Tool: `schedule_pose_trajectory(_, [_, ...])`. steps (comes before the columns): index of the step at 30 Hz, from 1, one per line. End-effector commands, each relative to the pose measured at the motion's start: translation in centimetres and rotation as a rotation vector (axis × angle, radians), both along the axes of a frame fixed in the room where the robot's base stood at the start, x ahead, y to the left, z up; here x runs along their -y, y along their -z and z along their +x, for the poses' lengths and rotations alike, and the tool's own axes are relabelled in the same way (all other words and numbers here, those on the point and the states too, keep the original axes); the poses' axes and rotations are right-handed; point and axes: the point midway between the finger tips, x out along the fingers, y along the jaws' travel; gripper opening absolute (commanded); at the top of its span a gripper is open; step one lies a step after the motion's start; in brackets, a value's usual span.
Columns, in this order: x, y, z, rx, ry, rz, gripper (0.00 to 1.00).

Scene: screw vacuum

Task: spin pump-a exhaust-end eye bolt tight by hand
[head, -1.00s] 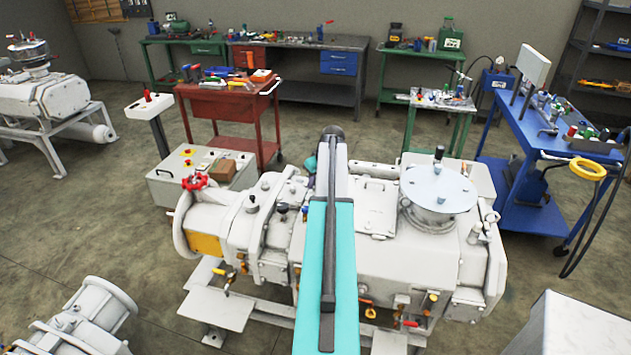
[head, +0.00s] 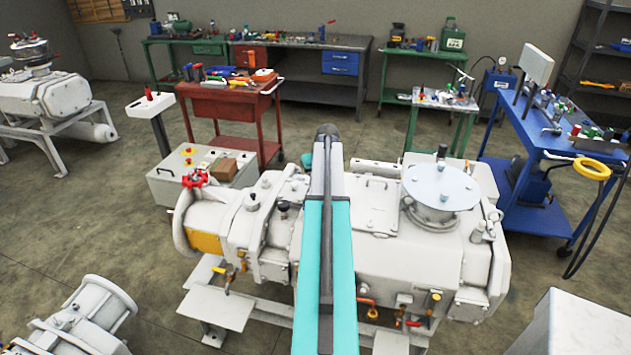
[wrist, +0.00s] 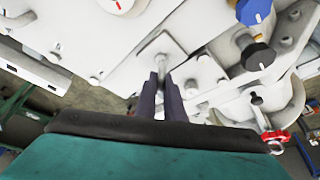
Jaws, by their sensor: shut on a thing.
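The white vacuum pump (head: 390,255) stands in the middle of the head view. My teal arm reaches over it, and its end hides my gripper there. In the wrist view my gripper (wrist: 161,84) has its two dark fingers close together, pointing at the pump's top. They are shut on the eye bolt (wrist: 161,63), a small pale metal piece at a flat plate (wrist: 158,47). The fingers cover much of the bolt, so its ring and how far it is seated are not clear.
In the head view the round lid (head: 440,187) rises right of my arm. A red cart (head: 230,110) stands behind the pump.

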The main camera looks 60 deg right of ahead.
Motion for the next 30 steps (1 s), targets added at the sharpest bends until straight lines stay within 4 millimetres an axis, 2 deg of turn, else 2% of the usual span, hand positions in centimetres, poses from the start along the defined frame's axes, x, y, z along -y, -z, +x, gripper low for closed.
schedule_pose_trajectory(30, [-0.52,0.31,0.36,-0.004,0.771,0.009,0.0])
